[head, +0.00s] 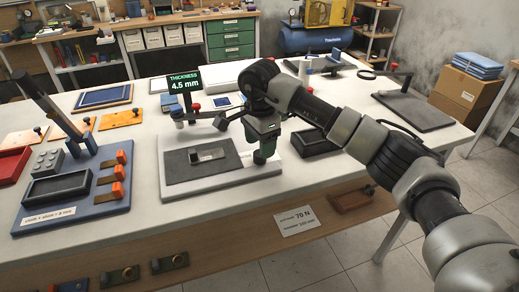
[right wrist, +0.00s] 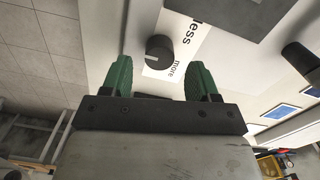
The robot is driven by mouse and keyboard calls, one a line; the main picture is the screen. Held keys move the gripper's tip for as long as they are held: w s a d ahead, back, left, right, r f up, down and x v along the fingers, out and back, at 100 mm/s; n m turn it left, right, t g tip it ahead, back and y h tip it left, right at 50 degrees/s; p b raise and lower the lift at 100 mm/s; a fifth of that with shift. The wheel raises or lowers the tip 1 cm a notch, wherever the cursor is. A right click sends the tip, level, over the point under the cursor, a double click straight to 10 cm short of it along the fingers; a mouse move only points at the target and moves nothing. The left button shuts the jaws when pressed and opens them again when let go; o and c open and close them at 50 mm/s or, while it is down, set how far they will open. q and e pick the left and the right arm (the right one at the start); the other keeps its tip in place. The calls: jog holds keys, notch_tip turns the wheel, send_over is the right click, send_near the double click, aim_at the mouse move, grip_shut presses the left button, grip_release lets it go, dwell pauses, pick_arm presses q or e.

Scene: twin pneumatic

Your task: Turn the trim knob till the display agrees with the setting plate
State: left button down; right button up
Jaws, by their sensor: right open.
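The trim knob (right wrist: 159,48) is a small dark round knob beside a white label with "less" and "more" in the right wrist view. In the head view my right gripper hides it. My right gripper (head: 263,150) points down at the right side of the light grey base. In the right wrist view its green fingers (right wrist: 161,68) are open and empty, one either side of the knob, with gaps. The display (head: 184,79) reads "THICKNESS 4.5 mm". A white plate on the bench front (head: 296,221) reads "70 N" with a smaller line; I cannot tell whether it is the setting plate.
The grey base (head: 168,186) carries a dark plate with a small block. A black tray (head: 315,143) lies to its right, and a blue board (head: 110,208) with orange clips and a dark lever stands left. White bench shows between them.

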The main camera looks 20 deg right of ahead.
notch_tip(320, 180, down, 3)
jog(key=shift+r, duration=0.1)
jog(key=shift+c, duration=0.2)
jog(key=c, duration=0.9)
pick_arm(q)
jog(key=shift+w+r, duration=0.2)
jog(key=shift+w, duration=0.8)
pick_arm(e)
jog(key=shift+m, duration=0.4)
